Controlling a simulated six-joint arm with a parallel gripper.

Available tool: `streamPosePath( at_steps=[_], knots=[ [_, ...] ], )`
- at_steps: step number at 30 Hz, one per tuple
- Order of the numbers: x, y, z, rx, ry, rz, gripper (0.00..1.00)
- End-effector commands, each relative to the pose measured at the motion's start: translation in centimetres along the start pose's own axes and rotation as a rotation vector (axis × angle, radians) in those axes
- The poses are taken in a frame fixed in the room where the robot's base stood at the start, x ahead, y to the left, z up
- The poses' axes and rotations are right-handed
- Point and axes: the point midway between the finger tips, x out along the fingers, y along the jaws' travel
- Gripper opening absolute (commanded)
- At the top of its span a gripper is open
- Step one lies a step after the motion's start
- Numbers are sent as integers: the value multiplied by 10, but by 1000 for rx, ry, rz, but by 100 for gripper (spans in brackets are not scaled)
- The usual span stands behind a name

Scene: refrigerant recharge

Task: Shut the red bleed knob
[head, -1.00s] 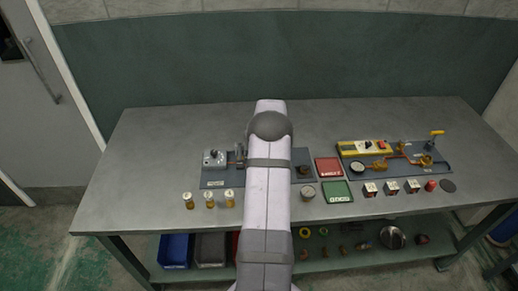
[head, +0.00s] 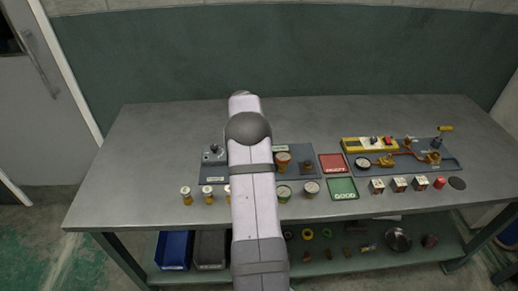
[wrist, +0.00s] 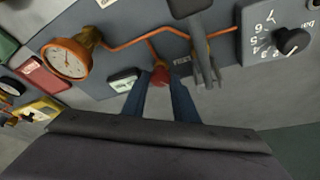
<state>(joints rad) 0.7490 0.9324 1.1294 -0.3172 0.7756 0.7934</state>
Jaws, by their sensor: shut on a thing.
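In the wrist view the small red bleed knob (wrist: 160,77) sits on the grey panel beside an orange pipe. My gripper (wrist: 163,82) is shut on it, with one dark blue finger on each side. The fingers hide part of the knob, so its turn cannot be read. In the head view my arm covers this part of the panel, and the knob and gripper are hidden behind it.
An orange-rimmed gauge (wrist: 66,60) stands left of the knob. A dark lever (wrist: 200,50) and a numbered dial (wrist: 285,40) are close on its right. A red tray (head: 333,163) and green tray (head: 342,188) lie right of the panel.

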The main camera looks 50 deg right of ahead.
Motion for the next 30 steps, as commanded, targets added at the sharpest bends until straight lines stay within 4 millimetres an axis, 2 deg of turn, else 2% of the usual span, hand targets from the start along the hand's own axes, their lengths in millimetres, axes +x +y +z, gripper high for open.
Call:
streamPosePath(
  at_steps=[15,30],
  knots=[
    [-1,-5,-1,417,-2,172,4],
    [0,-7,-1,571,-3,234,4]
  ],
)
